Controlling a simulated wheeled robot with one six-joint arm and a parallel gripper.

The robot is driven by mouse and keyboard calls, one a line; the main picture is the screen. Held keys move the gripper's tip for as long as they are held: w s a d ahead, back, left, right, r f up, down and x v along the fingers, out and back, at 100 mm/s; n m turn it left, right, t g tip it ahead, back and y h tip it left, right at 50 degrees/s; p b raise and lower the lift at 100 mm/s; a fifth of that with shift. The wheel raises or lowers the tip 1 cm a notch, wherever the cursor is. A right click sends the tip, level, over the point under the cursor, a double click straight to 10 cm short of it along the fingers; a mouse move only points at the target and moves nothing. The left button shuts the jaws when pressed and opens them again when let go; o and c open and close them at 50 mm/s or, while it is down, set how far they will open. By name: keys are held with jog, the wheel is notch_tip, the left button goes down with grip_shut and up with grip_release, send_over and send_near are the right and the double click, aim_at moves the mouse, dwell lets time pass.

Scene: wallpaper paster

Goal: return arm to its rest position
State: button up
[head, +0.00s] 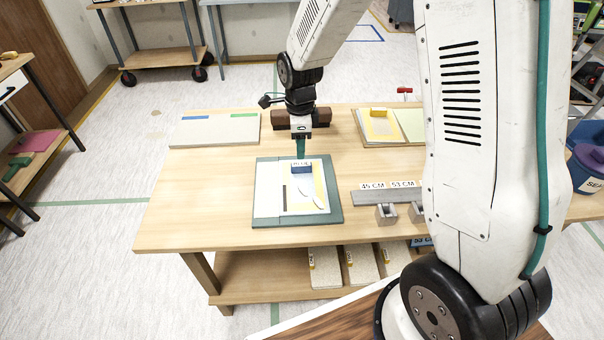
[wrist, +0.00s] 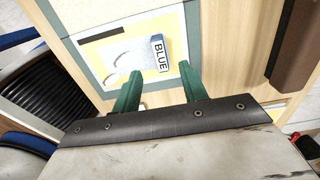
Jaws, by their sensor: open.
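My gripper (head: 301,148) hangs from my arm over the back edge of the green mat on the wooden table. In the wrist view my gripper (wrist: 160,86) shows two green fingers spread apart with nothing between them. Beyond the fingertips a blue block labelled BLUE (wrist: 159,53) lies on a white and yellow sheet (wrist: 112,50). The block (head: 301,167) also shows in the head view, just in front of the gripper and apart from it. My white arm covers the right part of the head view and hides part of the table.
The green mat (head: 268,221) lies mid-table. A grey board (head: 215,135) is at the back left, a brown block (head: 321,118) behind the gripper. A yellow-and-green folder (head: 410,125) is at the back right. A grey bar (head: 362,198) marked 45 CM and 53 CM lies at right. The table's left front is clear.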

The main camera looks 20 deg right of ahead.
jog(key=shift+r, duration=0.45)
jog(key=shift+s+n, duration=0.35)
jog(key=shift+n, duration=0.65)
jog(key=s+d+r+n, duration=0.1)
jog(key=s+r+n, duration=0.5)
jog(key=s, duration=0.3)
jog(key=s+d+r+n+t, duration=0.1)
jog(key=s+r+n, duration=0.6)
jog(key=s, duration=0.3)
jog(key=s+d+r+n, duration=0.1)
jog(key=s+r+n, duration=0.5)
jog(key=s, duration=0.4)
jog(key=shift+s+d+r+n, duration=0.2)
jog(key=shift+s+r+n, duration=0.1)
jog(key=shift+r, duration=0.4)
